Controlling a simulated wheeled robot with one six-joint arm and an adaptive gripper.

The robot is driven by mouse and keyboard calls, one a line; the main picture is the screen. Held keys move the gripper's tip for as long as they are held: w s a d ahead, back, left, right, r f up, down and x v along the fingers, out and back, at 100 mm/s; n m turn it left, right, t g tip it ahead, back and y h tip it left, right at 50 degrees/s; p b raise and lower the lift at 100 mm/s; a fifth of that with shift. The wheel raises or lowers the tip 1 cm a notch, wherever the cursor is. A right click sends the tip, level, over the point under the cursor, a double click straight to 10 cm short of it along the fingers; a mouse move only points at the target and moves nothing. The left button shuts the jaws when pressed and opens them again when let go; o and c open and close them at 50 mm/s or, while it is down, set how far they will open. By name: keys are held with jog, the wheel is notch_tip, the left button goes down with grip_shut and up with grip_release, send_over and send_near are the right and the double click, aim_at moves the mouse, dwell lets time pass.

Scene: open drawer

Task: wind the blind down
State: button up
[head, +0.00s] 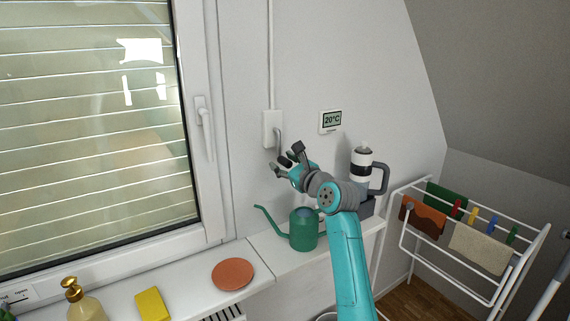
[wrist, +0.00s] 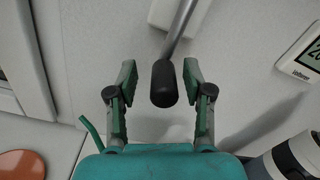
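The blind (head: 80,150) shows through the window at left, its pale slats spread over the visible pane. The white winder box (head: 269,126) is on the wall right of the window, with a grey crank (head: 278,139) on it. In the wrist view the metal crank arm (wrist: 181,32) runs from the box (wrist: 168,14) to a black knob (wrist: 163,85). My gripper (head: 289,158) is just below the box. In the wrist view its green fingers (wrist: 159,79) are open, one either side of the knob, with gaps on both sides. Whether the knob lies fully between them in depth is unclear.
A green watering can (head: 303,232) stands on the sill below my gripper. A grey-handled flask (head: 362,172) stands right of my arm, and a thermostat (head: 331,121) is on the wall. A terracotta plate (head: 233,274), yellow sponge (head: 152,304) and drying rack (head: 480,270) are around.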

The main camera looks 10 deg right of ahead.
jog(key=shift+s+d, duration=0.25)
jog(key=shift+s, duration=0.15)
jog(key=v, duration=1.1)
